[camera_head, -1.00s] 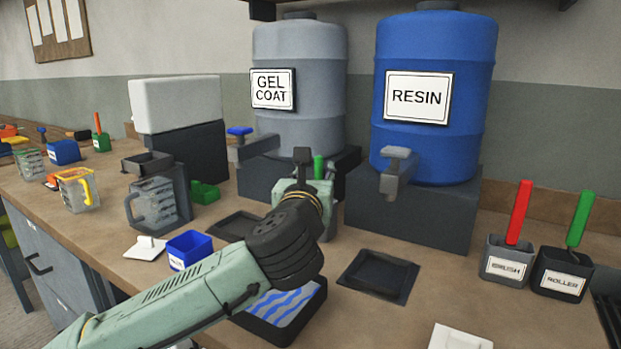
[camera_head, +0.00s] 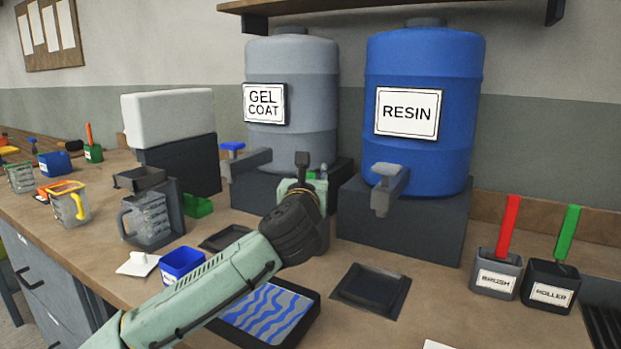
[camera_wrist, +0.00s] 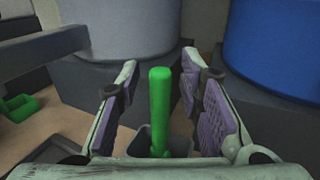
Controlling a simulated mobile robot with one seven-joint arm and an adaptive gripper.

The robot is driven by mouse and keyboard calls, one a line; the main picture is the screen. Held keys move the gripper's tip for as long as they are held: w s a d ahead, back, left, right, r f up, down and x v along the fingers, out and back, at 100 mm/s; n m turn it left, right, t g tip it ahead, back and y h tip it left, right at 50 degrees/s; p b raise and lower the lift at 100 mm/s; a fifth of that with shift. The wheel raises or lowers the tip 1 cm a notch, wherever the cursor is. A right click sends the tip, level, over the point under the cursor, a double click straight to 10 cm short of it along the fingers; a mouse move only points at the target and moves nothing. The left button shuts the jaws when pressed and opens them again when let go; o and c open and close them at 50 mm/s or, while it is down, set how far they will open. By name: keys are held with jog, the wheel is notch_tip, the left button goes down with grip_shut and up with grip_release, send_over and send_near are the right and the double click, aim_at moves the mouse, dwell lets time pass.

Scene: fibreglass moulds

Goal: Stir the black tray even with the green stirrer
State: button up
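The black tray (camera_head: 305,322) lies on the bench below my arm, with wavy blue streaks on a grey fill; my forearm hides its left part. The green stirrer (camera_wrist: 161,110) stands upright in a dark grey cup (camera_wrist: 142,146), its lower end hidden inside. My gripper (camera_wrist: 159,65) is open, with one finger on each side of the stirrer and a gap on both sides. In the head view the stirrer's top (camera_head: 323,173) just shows beside my wrist, which hides most of the gripper.
The gel coat drum (camera_head: 292,60) and resin drum (camera_head: 425,60) stand close behind on dark blocks, their taps jutting forward. An empty dark tray (camera_head: 370,290) lies right of my arm. A blue cup (camera_head: 183,265) is at left. Brush (camera_head: 495,280) and roller (camera_head: 551,290) holders stand at right.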

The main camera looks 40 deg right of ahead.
grip_shut()
jog(key=shift+r, duration=0.1)
notch_tip(320, 180, up, 11)
jog(key=p, duration=0.9)
dwell(0.4)
